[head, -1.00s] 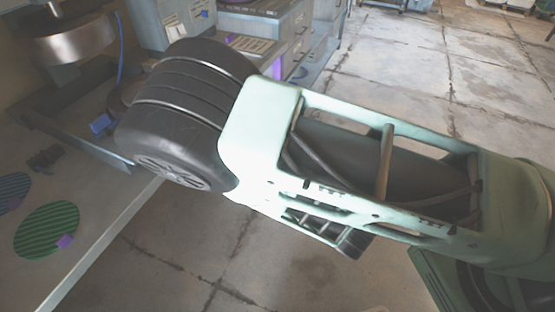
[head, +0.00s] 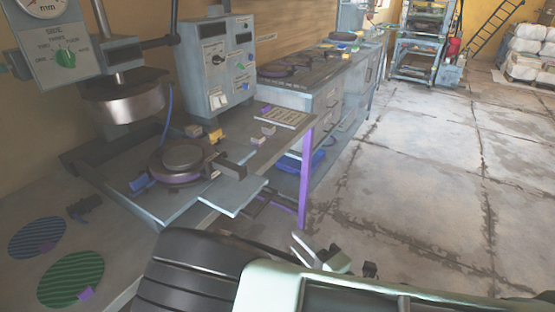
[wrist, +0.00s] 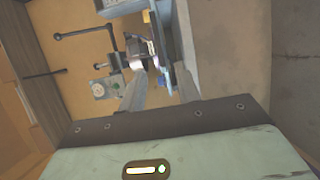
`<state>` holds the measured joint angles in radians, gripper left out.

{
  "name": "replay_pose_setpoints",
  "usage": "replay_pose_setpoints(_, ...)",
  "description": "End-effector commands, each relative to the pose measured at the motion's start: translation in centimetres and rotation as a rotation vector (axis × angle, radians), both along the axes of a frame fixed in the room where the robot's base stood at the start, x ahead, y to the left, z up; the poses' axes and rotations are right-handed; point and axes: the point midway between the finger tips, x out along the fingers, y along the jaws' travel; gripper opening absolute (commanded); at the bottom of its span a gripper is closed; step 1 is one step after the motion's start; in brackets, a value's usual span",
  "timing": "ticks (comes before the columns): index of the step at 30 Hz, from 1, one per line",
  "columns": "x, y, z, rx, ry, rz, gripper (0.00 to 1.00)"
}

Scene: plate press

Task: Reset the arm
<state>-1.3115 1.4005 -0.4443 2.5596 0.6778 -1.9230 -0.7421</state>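My arm is lowered at the bottom of the head view, with its dark ribbed joint and pale green link in front. My gripper (head: 333,256) partly shows just beyond the link, to the right of the bench, with its base hidden. It also shows in the wrist view (wrist: 158,82), where its two grey fingers stand apart with nothing held between them. The press (head: 122,100), with a round metal head over a lower round plate (head: 182,160), stands on the bench at left.
A green ribbed disc (head: 72,279) and a blue ribbed disc (head: 37,238) lie on the near bench. A grey control box (head: 218,66) stands behind the press. A purple table leg (head: 305,175) is close to my gripper. The floor (head: 430,180) at right is clear.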

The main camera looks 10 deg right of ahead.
Motion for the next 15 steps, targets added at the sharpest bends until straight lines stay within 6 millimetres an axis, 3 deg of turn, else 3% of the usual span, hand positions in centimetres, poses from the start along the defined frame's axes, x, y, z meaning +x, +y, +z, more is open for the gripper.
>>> replay_pose_setpoints(5, 0.9, -0.6, -0.5, 0.060, 0.101, -0.089, 0.33)
replay_pose_setpoints(10, 2.1, -1.6, -2.4, 0.242, 0.418, -0.323, 0.33)
replay_pose_setpoints(15, 1.0, -0.9, -3.5, 0.431, 0.790, -0.526, 0.33)
